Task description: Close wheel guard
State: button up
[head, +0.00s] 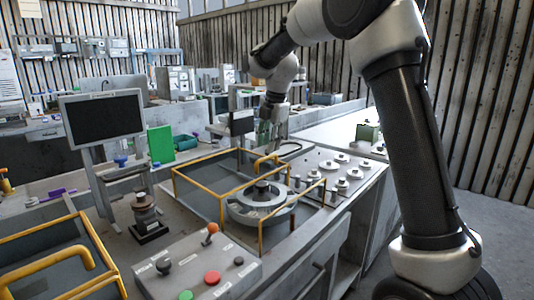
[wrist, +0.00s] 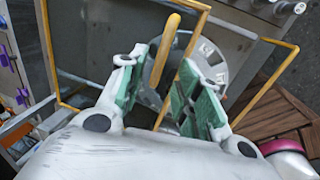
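The wheel guard is a yellow bar frame (head: 190,184) around a round grey wheel (head: 243,212) on the bench. A yellow handle loop (head: 262,158) stands at its far side. My gripper (head: 272,143) is pointing down, close above this handle. In the wrist view my gripper (wrist: 164,62) has its two green-padded fingers spread apart. The yellow handle (wrist: 168,45) shows between and beyond the fingertips, with the wheel (wrist: 207,55) behind. I cannot tell whether the fingers touch the handle. The guard's exact angle is unclear.
A control box (head: 195,272) with red and green buttons stands in front. Another yellow frame with a handle (head: 60,262) is at the lower left. A monitor (head: 102,118) stands at the left. A panel with several knobs (head: 345,172) lies right of the guard.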

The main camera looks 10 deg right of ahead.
aim_at(267, 158)
jog(key=f, duration=0.4)
jog(key=shift+w+a, duration=0.2)
jog(key=shift+w, duration=0.1)
grip_shut()
